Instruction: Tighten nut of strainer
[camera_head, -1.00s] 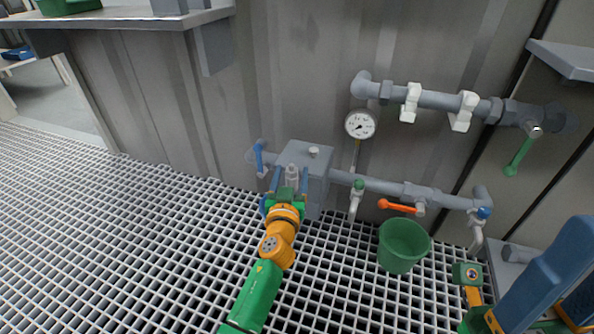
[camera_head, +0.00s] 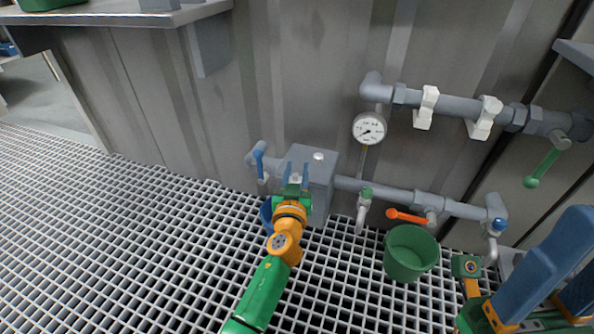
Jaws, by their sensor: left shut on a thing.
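The strainer is a grey box-like body (camera_head: 320,172) on the lower pipe by the wall, with a small light knob (camera_head: 318,156) on top. My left gripper (camera_head: 296,174) is at its front face, with its blue fingers shut on a small light grey piece, which looks like the strainer's nut. The fingers and wrist hide most of this piece. My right gripper (camera_head: 555,275) is at the lower right, close to the camera and away from the strainer. Its large blue fingers overlap in the view, so their opening is unclear.
A blue-handled valve (camera_head: 259,163) is left of the strainer. A pressure gauge (camera_head: 369,128), an orange handle (camera_head: 406,216) and a green bucket (camera_head: 405,255) are to its right. A blue round thing (camera_head: 265,211) is partly hidden behind my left wrist. The grating at left is clear.

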